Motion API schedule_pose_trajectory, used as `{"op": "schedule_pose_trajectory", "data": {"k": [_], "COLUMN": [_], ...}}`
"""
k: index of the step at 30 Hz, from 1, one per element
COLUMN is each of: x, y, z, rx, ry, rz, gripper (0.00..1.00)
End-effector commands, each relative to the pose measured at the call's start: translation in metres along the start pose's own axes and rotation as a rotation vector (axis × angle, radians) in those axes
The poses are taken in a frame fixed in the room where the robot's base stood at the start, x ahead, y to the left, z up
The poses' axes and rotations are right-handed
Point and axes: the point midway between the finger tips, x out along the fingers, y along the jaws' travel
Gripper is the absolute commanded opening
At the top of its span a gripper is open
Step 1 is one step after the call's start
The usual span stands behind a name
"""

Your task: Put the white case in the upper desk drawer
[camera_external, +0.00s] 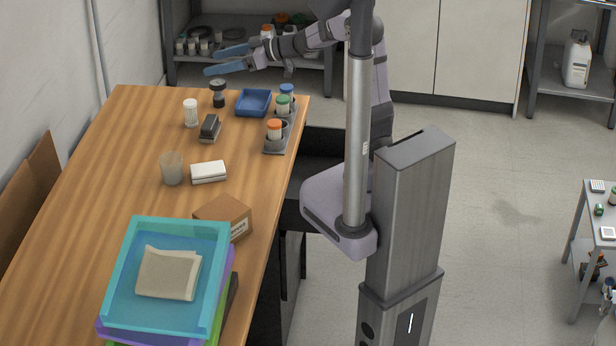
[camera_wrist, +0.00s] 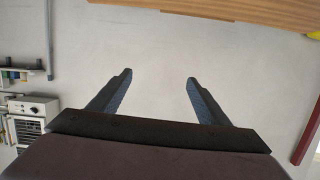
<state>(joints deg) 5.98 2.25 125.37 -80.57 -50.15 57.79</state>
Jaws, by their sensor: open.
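The white case (camera_external: 208,171) lies flat on the wooden desk, between a translucent cup and a cardboard box. A black drawer (camera_external: 322,142) at the desk's right side appears pulled out; my arm and base hide part of it. My gripper (camera_external: 212,60) is open and empty, raised above and beyond the desk's far end, well away from the case. In the wrist view its two blue fingers (camera_wrist: 159,77) stand apart with only pale wall between them. The case and drawer do not show in the wrist view.
The desk (camera_external: 130,180) also holds a cardboard box (camera_external: 223,216), stacked trays (camera_external: 120,290), a cup (camera_external: 171,168), a dark stapler-like object (camera_external: 210,128), a blue tray (camera_external: 253,102), a white bottle (camera_external: 190,113) and capped jars (camera_external: 274,129).

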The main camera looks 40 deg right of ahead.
Motion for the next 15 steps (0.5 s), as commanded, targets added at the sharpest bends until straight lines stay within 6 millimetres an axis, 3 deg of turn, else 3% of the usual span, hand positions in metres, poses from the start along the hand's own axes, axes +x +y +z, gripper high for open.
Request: {"op": "schedule_pose_trajectory", "data": {"k": [4,8,12,15], "x": [-0.004,-0.021,-0.05,-0.069], "y": [0.051,0.105,0.152,0.171], "z": [-0.009,-0.006,0.017,0.044], "rx": [0.14,0.343,0.628,0.856], "ry": [0.056,0.11,0.154,0.17], "rz": [0.2,0.42,0.648,0.78], "gripper": [0.7,0.7,0.7,0.7]}}
